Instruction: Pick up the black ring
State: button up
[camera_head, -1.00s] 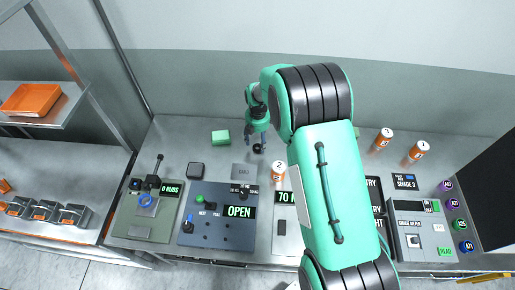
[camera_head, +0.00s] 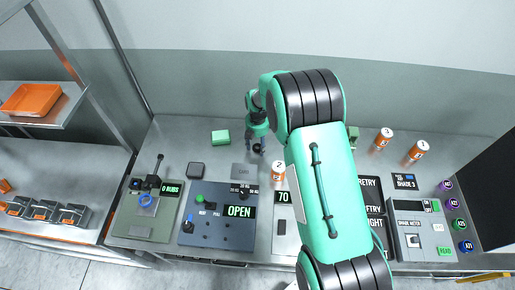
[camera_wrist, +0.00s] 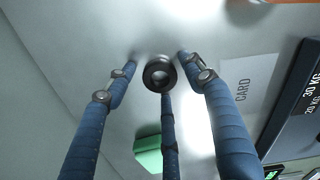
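The black ring (camera_wrist: 160,74) lies on the metal table in the wrist view, between the fingertips of my gripper (camera_wrist: 158,75). My three blue fingers are spread apart around it, and the lower middle finger reaches close to its near edge. I cannot tell whether that finger touches it. In the head view my gripper (camera_head: 257,143) points down over the table near the back wall, and the ring there is mostly hidden beneath it.
A green block (camera_head: 220,137) lies left of my gripper, also in the wrist view (camera_wrist: 148,153). An orange can (camera_head: 278,172) stands to the right. Control panels (camera_head: 217,222) fill the front edge.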

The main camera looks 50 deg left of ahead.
aim_at(258, 146)
jog(key=c, duration=0.6)
jog(key=shift+r, duration=0.1)
jog(key=shift+r, duration=4.95)
